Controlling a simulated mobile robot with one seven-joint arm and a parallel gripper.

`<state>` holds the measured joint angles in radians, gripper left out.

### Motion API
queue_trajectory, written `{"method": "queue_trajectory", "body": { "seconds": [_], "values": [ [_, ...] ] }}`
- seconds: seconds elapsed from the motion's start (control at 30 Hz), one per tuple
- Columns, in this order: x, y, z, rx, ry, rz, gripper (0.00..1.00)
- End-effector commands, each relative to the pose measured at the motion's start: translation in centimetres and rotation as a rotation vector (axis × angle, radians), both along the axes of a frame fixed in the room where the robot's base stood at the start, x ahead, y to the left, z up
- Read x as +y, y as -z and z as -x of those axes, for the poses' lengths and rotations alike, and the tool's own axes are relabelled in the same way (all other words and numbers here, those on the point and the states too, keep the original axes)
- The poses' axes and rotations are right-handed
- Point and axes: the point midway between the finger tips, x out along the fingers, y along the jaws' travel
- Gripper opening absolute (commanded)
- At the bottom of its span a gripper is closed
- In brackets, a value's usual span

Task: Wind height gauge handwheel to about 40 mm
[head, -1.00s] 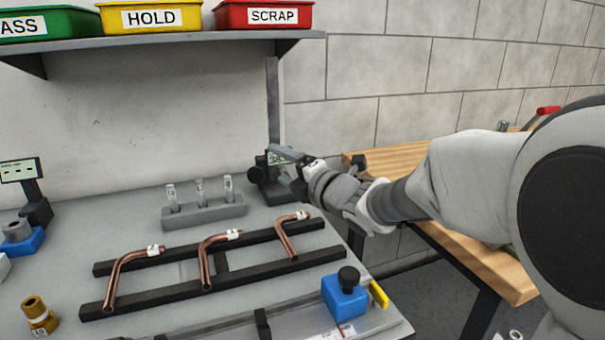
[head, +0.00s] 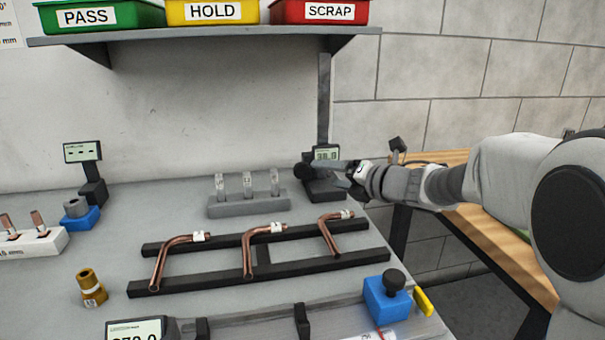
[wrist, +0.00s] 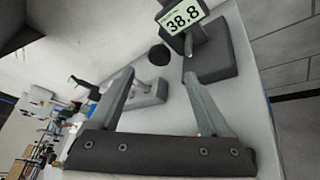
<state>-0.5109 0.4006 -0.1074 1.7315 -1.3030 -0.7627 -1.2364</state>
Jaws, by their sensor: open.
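The height gauge (head: 326,184) stands at the back right of the bench, with a dark base and a tall column. Its display (wrist: 183,20) reads 38.8 in the wrist view; in the head view the display (head: 326,154) is small. The black round handwheel (head: 303,171) is on the gauge's left side; in the wrist view the handwheel (wrist: 159,55) lies beyond and between my fingertips. My gripper (wrist: 155,75) is open and empty, with its fingers apart from the wheel in that view. In the head view my gripper (head: 338,170) reaches in from the right, partly covering the gauge.
A grey holder (head: 248,204) with several clear vials stands left of the gauge. Copper tubes (head: 248,250) lie on a black rack in front. A shelf (head: 215,36) with coloured bins hangs above. A wooden table (head: 500,235) is at the right.

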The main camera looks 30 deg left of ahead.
Motion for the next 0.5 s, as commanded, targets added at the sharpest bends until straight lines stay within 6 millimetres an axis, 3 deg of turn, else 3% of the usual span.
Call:
{"method": "queue_trajectory", "body": {
  "seconds": [0.23, 0.5],
  "values": [
    [4.9, 1.7, -2.1, 0.001, -0.002, 0.0, 0.81],
    [8.4, 2.5, -3.7, 0.0, -0.001, -0.001, 0.81]
  ]
}}
